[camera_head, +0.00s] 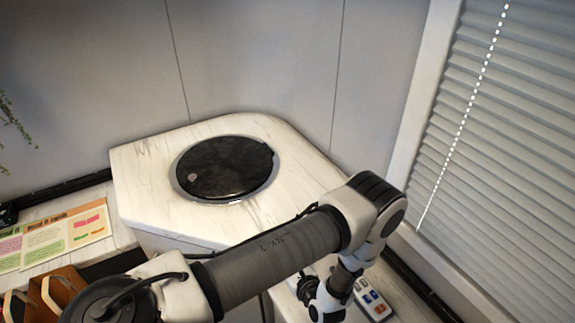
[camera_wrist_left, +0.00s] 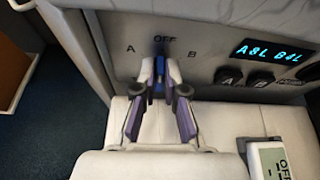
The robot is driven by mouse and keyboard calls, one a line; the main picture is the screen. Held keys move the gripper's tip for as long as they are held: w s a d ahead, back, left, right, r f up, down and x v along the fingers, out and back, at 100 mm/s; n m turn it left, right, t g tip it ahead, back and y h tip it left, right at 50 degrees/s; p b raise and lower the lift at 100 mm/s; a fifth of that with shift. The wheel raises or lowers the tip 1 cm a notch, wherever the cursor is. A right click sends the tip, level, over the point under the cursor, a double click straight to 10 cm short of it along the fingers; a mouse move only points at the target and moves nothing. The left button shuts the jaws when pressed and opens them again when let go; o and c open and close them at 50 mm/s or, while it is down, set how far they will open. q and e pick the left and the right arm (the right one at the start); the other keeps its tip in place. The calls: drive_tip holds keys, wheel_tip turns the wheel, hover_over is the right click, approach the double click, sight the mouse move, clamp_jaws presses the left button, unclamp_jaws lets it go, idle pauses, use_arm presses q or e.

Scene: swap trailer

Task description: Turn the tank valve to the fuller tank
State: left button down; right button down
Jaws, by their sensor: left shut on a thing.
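In the left wrist view, my left gripper (camera_wrist_left: 159,82) is closed around a small blue valve handle (camera_wrist_left: 158,62) on a grey panel (camera_wrist_left: 205,55). The handle looks upright, in line with the OFF mark (camera_wrist_left: 164,39); the fingers partly hide it. The letter A (camera_wrist_left: 130,49) is to the left and B (camera_wrist_left: 193,53) to the right. My right gripper is not in view.
Dark buttons (camera_wrist_left: 230,76) sit below the display. A white device with a screen reading OFF (camera_wrist_left: 272,158) lies at lower right. In the head view, a pale counter (camera_head: 150,190) carries a round black lid (camera_head: 225,167). Blinds (camera_head: 500,150) cover the right side.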

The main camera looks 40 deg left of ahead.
use_arm(q)
drive_tip(key=n, duration=0.1)
drive_tip(key=n+t+b, duration=0.1)
drive_tip(key=s+n+t, duration=0.1)
drive_tip(key=shift+a+f+b, duration=0.15)
drive_tip(key=shift+f+b, duration=0.15)
drive_tip(key=shift+b, duration=0.1)
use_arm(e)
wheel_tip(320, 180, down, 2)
use_arm(q)
drive_tip(key=n+t, duration=0.1)
drive_tip(key=n+b, duration=0.1)
drive_tip(key=n+t, duration=0.1)
drive_tip(key=n, duration=0.1)
drive_tip(key=shift+s+f+t+b, duration=0.2)
drive_tip(key=shift+s+t+b, duration=0.05)
drive_tip(key=shift+t+b, duration=0.1)
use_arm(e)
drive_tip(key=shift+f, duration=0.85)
use_arm(q)
drive_tip(key=c, duration=1.2)
unclamp_jaws()
drive_tip(key=shift+a, duration=0.15)
drive_tip(key=shift+c, duration=0.2)
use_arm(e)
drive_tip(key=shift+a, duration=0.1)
